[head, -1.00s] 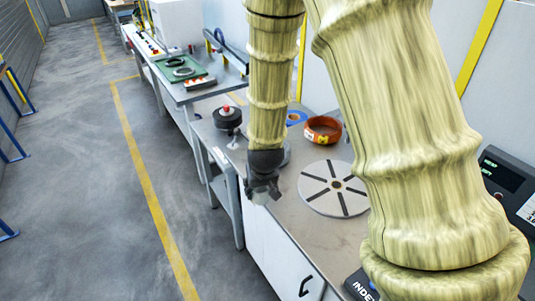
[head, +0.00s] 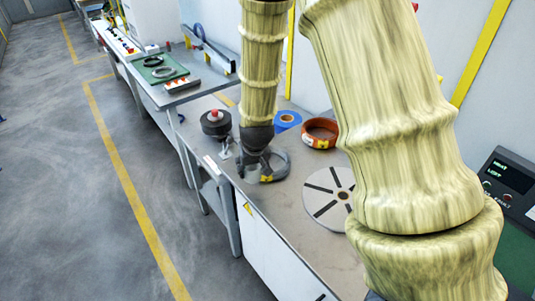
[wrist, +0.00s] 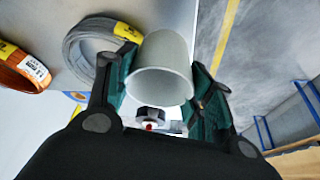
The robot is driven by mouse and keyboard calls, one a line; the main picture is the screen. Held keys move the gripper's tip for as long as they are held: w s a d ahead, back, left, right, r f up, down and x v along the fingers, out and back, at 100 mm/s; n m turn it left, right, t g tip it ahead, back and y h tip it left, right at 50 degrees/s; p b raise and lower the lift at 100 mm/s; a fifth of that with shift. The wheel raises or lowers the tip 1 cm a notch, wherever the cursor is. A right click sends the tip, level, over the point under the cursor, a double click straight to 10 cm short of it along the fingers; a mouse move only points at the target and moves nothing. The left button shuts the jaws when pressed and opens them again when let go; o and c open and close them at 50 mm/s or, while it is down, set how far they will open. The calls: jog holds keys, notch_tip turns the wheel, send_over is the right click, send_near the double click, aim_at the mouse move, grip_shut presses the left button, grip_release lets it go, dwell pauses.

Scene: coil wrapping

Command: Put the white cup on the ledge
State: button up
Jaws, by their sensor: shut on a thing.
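The white cup (wrist: 160,68) is between the two dark green-padded fingers of my gripper (wrist: 162,88) in the wrist view. Its open rim faces the camera, and the fingers are shut on its sides. In the head view my gripper (head: 256,172) hangs at the front edge of the grey counter (head: 290,235), in front of the grey coil (head: 279,163). The cup is hard to make out there. I cannot tell which surface is the ledge.
An orange coil (head: 320,132), a blue roll (head: 287,120), a black spool (head: 215,122) and a slotted round plate (head: 330,195) stand on the counter. A bench with a green mat (head: 162,70) is farther back. The floor (head: 60,200) at left is clear.

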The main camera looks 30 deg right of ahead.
jog(key=w+d+p, duration=0.1)
jog(key=w+d, duration=0.1)
jog(key=d, duration=0.1)
jog(key=w+d+p, duration=0.1)
jog(key=w+d, duration=0.1)
jog(key=d, duration=0.1)
jog(key=w+d+f+p, duration=0.1)
jog(key=w+d, duration=0.1)
jog(key=d, duration=0.1)
jog(key=shift+d+f+p, duration=0.1)
jog(key=shift+d+p, duration=0.25)
jog(key=shift+w+d+f, duration=0.25)
jog(key=shift+w+d, duration=0.15)
jog(key=shift+s+f+p, duration=0.2)
jog(key=shift+f+p, duration=0.55)
jog(key=shift+f, duration=0.05)
jog(key=shift+w+f, duration=0.15)
jog(key=shift+f, duration=0.7)
jog(key=shift+f, duration=0.2)
jog(key=o, duration=0.9)
jog(key=shift+o, duration=0.2)
